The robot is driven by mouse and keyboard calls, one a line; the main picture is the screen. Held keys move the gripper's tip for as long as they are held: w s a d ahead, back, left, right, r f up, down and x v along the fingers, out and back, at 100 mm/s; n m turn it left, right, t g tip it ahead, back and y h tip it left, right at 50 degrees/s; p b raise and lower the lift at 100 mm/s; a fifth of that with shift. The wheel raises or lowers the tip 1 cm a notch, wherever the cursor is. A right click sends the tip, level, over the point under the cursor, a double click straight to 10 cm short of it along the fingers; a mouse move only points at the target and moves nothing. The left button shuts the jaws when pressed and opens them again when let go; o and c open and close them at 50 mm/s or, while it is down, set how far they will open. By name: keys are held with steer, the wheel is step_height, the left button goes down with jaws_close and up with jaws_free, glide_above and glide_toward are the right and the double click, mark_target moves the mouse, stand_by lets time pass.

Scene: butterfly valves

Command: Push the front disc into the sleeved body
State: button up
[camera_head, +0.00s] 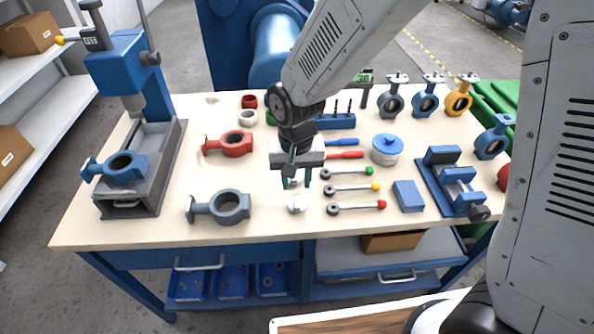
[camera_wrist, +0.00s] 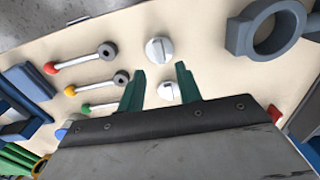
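The front disc (camera_head: 297,204) is a small pale metal disc lying flat near the table's front. It shows just beyond the fingertips in the wrist view (camera_wrist: 158,49). A second disc (camera_wrist: 168,90) lies behind it, seen between my green fingers. My gripper (camera_head: 297,187) points down above the discs, open and empty; its fingers stand apart in the wrist view (camera_wrist: 160,68). A blue valve body (camera_head: 121,168) with a dark inner ring sits on the press at left.
Several levers (camera_head: 355,207) with coloured knobs lie right of the discs. A blue block (camera_head: 408,196) and a vise (camera_head: 455,184) are farther right. Loose sleeves (camera_head: 248,118) and upright valves (camera_head: 425,103) stand at the back. Table between grey body and front disc is clear.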

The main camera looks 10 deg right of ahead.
mark_target(296, 201)
steer(key=shift+f, duration=3.2)
jaws_close()
steer(key=shift+r, duration=0.1)
steer(key=shift+r, duration=1.45)
